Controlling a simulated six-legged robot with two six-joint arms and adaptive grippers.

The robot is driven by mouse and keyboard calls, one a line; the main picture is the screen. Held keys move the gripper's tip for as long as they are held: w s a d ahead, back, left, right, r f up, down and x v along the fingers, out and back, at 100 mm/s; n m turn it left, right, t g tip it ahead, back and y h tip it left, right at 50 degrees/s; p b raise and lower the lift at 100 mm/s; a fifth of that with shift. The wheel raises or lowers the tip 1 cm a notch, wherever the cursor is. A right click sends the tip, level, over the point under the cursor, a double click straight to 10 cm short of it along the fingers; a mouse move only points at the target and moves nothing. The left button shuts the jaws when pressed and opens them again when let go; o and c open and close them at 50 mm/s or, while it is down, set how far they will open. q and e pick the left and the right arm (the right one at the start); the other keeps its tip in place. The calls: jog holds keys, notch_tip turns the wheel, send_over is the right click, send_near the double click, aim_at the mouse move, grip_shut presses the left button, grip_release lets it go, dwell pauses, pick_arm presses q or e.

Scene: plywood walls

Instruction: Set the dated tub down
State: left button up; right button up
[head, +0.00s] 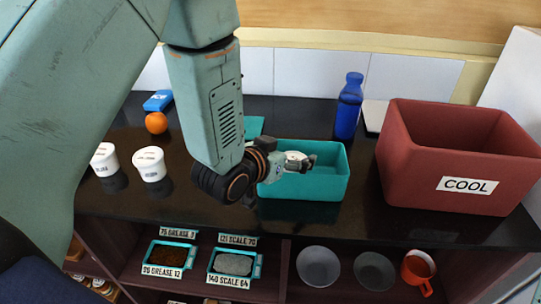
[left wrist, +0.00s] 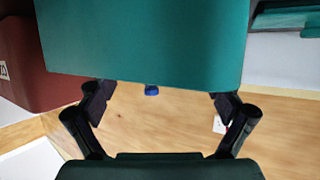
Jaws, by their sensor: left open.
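Two white tubs with small printed labels stand on the dark counter at the left in the head view: one (head: 104,160) further left and one (head: 150,164) nearer my arm. Their labels are too small to read for certain. My left gripper (head: 304,161) is to their right, apart from them, over the teal open box (head: 318,188). In the left wrist view its fingers (left wrist: 162,100) are spread, with no tub between them. A large teal surface (left wrist: 145,40) fills the top of that view. My right gripper is not in view.
A red crate marked COOL (head: 465,185) stands at the right. A blue bottle (head: 348,108) stands behind the teal box. An orange (head: 156,122) and a blue packet (head: 158,101) lie at the back left. Labelled trays (head: 234,264) and an orange mug (head: 418,270) sit below the counter.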

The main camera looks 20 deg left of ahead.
pick_arm(q)
jog(key=p+v, duration=0.4)
jog(key=v, duration=0.6)
jog(key=shift+f, duration=0.15)
